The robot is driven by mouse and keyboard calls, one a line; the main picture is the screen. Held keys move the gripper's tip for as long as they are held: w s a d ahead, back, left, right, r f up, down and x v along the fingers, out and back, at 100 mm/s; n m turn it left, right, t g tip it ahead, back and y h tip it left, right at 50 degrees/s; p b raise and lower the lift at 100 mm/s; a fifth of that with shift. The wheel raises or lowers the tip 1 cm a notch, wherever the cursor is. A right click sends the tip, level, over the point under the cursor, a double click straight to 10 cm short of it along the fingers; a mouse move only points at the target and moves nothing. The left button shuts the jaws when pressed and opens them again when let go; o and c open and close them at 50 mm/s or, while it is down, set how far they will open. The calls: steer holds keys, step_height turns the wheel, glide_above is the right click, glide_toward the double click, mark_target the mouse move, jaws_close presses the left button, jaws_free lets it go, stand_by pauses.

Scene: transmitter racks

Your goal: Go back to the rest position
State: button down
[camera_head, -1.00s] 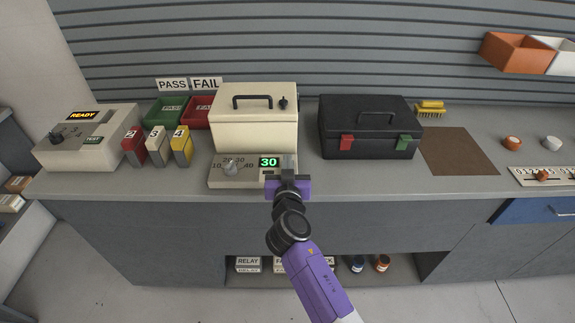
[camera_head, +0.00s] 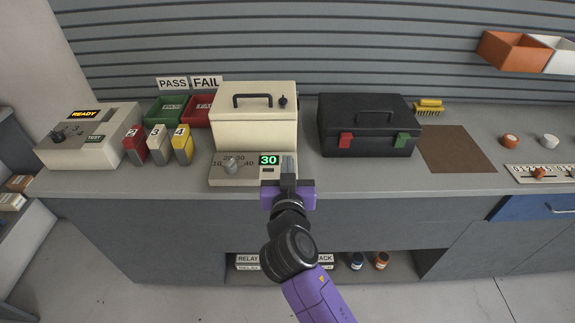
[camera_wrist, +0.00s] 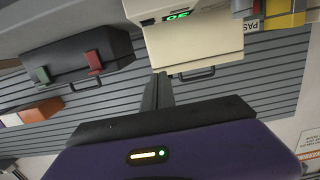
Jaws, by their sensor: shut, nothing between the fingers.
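My gripper (camera_head: 288,166) is at the front of the bench, before the right end of the cream box's control panel (camera_head: 232,181). Its fingers are shut with nothing between them. In the wrist view the shut fingers (camera_wrist: 158,92) point toward the slatted wall, and the picture is upside down. The cream box (camera_head: 254,133) stands closed behind the panel, which has a knob and a green display reading 30. The cream box also shows in the wrist view (camera_wrist: 195,45). My gripper hides part of the panel's right end. I cannot tell whether it touches the panel.
A black case (camera_head: 366,136) with red and green latches stands to the right, beside a brown mat (camera_head: 456,150). A tester marked READY (camera_head: 88,140), numbered blocks (camera_head: 157,145) and green (camera_head: 168,108) and red (camera_head: 203,110) bins stand to the left. The floor before the bench looks clear.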

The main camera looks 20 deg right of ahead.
stand_by(0.4)
steer(key=s+a+r+n+t+y, duration=0.1)
steer(key=a+r+n+t+y, duration=0.1)
steer(key=a+r+n+y, duration=0.15)
steer(key=s+a+f+n+y, duration=0.2)
steer(key=s+y, duration=0.1)
steer(key=s, duration=0.4)
steer(key=s+d+f+g, duration=0.1)
steer(key=s+d, duration=0.2)
steer(key=s, duration=0.9)
steer(key=s+d+f+m+g+h, duration=0.1)
steer(key=s+d+f, duration=0.1)
steer(key=s, duration=1.1)
steer(key=s+d+f+m+g, duration=0.1)
steer(key=s+d, duration=0.3)
steer(key=s, duration=0.8)
steer(key=shift+s+f, duration=0.2)
steer(key=shift+s, duration=0.15)
